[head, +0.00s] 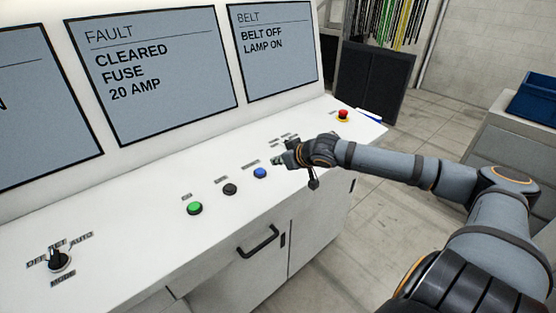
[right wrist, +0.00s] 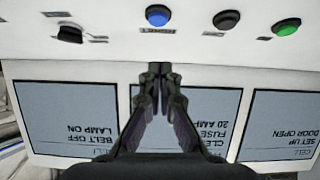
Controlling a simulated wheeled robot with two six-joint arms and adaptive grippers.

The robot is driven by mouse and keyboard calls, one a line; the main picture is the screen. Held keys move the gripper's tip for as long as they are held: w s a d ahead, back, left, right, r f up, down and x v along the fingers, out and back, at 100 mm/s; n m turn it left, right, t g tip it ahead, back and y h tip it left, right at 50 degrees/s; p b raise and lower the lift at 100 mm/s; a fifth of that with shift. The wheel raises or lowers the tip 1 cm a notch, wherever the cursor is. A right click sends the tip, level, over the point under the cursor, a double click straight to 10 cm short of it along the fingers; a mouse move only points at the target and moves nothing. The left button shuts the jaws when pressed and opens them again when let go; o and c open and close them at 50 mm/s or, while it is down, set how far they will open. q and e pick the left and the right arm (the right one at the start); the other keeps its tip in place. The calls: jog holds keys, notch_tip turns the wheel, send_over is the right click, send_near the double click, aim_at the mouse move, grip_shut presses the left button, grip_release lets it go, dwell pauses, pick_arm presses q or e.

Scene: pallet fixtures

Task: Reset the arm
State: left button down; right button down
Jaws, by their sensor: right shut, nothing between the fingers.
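The blue button (head: 260,173) sits on the white sloped console top, right of the black and green buttons. It also shows in the right wrist view (right wrist: 158,15), with a small label, apparently RESET, beside it. My right gripper (head: 280,159) is over the console just right of and beyond the blue button, apart from it in the picture. In the right wrist view its fingertips (right wrist: 160,69) are together and hold nothing; the blue button lies straight above them in that picture. My left gripper is not in view.
A black button (head: 230,189), green button (head: 195,208) and mode knob (head: 59,260) lie left. A red stop button (head: 343,115) is at the far right end. Another black knob (right wrist: 70,34) shows in the wrist view. The fault screen (head: 150,70) reads CLEARED FUSE 20 AMP.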

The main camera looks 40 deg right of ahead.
dwell(0.7)
jog(key=s+a+f+n+g, duration=0.1)
jog(key=s+a+f+g, duration=0.1)
jog(key=s+a+f, duration=0.35)
jog(key=s+a+f+g, duration=0.1)
jog(key=s+a+f, duration=0.2)
jog(key=s+f, duration=0.45)
jog(key=s+a+f+m+g+h, duration=0.1)
jog(key=s+a+f+g, duration=0.15)
jog(key=s, duration=0.35)
jog(key=s+a+f+g+h, duration=0.1)
jog(key=s+a+f, duration=0.2)
jog(key=s, duration=0.3)
jog(key=s+d+f+g+b, duration=0.1)
jog(key=d+f+b, duration=0.1)
jog(key=f, duration=1.3)
jog(key=s+d+f+g+b, duration=0.1)
jog(key=f+b, duration=0.1)
jog(key=f, duration=1.4)
jog(key=s+d+f+b, duration=0.1)
jog(key=s+f+b, duration=0.2)
jog(key=s+f, duration=1.5)
jog(key=shift+s+f+m+g, duration=0.35)
jog(key=shift+f+g, duration=0.1)
jog(key=shift+f, duration=0.25)
